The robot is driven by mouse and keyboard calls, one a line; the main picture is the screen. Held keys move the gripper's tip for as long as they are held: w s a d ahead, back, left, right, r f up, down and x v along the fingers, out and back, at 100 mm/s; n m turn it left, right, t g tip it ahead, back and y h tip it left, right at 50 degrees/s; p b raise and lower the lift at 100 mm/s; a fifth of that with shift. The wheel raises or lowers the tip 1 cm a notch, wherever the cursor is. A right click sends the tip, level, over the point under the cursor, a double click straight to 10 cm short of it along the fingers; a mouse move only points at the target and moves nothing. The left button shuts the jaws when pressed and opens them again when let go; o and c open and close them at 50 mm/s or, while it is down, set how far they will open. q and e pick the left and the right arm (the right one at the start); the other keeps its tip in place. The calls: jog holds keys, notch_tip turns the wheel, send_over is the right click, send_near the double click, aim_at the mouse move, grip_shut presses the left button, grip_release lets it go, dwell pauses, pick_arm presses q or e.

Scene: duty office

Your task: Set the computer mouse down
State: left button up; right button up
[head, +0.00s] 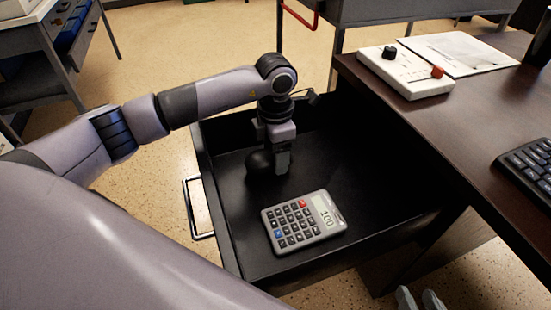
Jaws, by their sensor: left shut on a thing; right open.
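The computer mouse (259,163) is a dark, rounded shape low inside the open black drawer (335,168), toward its back left. My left gripper (281,167) points down into the drawer and is shut on the mouse, partly hiding it. I cannot tell whether the mouse touches the drawer floor. My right gripper (419,298) shows only its fingertips at the bottom edge, apart and empty, below and right of the drawer.
A grey calculator (304,221) lies in the front of the drawer. The drawer floor right of the mouse is clear. The dark desk (425,120) on the right carries a white control box (405,75), a paper sheet (460,52) and a keyboard (530,165).

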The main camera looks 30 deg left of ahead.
pick_arm(q)
jog(key=shift+f, duration=0.85)
pick_arm(e)
jog(key=shift+w+a+r, duration=0.2)
jog(key=shift+w+a, duration=0.1)
pick_arm(q)
jog(key=o, duration=1.2)
jog(key=shift+r, duration=0.2)
notch_tip(320, 180, up, 11)
jog(key=p, duration=0.3)
jog(key=shift+f, duration=0.15)
jog(key=shift+r, duration=0.6)
pick_arm(e)
jog(key=shift+s+d+r+n+h, duration=0.2)
jog(key=shift+s+d+h, duration=0.15)
jog(key=shift+d, duration=0.4)
jog(key=shift+s+d+r+n+h, duration=0.1)
jog(key=shift+s+d+n+h, duration=0.15)
jog(key=shift+d, duration=0.45)
